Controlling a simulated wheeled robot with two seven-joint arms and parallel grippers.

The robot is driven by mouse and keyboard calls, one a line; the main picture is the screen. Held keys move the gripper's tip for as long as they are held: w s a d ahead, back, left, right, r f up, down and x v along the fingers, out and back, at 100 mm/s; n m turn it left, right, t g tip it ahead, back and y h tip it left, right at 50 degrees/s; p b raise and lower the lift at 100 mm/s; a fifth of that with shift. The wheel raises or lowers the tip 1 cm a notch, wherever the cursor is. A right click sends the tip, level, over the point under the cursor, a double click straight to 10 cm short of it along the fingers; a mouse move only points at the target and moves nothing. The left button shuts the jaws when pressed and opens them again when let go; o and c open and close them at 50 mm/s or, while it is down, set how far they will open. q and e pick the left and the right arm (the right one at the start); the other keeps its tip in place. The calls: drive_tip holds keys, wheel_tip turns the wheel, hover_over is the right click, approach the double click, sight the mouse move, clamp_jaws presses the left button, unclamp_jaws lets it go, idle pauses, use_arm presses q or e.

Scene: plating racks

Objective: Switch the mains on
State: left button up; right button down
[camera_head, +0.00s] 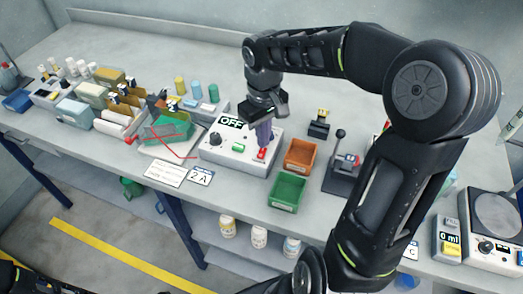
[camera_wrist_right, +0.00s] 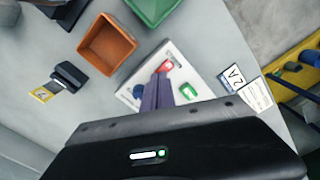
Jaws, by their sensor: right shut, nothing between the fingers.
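A white control box (camera_head: 212,155) stands on the bench with a sign reading OFF (camera_head: 231,122) at its back. On its top are a black knob (camera_head: 215,139), a green switch (camera_head: 238,147) and a red switch (camera_head: 262,153) at the right end. My right gripper (camera_head: 264,145) points down at the red switch, its purple fingers shut and empty. In the right wrist view the shut fingers (camera_wrist_right: 164,88) lie over the box, close beside the red switch (camera_wrist_right: 165,66); I cannot tell whether they touch it. The green switch also shows there (camera_wrist_right: 188,91). My left gripper is not in view.
An orange bin (camera_head: 300,155) and a green bin (camera_head: 287,191) stand right of the box. A black lever device (camera_head: 341,173) stands beyond them. A green tray with red wire (camera_head: 167,129) is at the left. Cards (camera_head: 200,177) lie in front.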

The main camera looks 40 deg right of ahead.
drive_tip(key=shift+f+b, duration=0.7)
drive_tip(key=shift+f, duration=0.25)
idle(0.6)
drive_tip(key=shift+r, duration=0.15)
wheel_tip(320, 180, up, 7)
drive_tip(key=p, duration=0.5)
drive_tip(key=shift+p, duration=0.3)
idle(0.3)
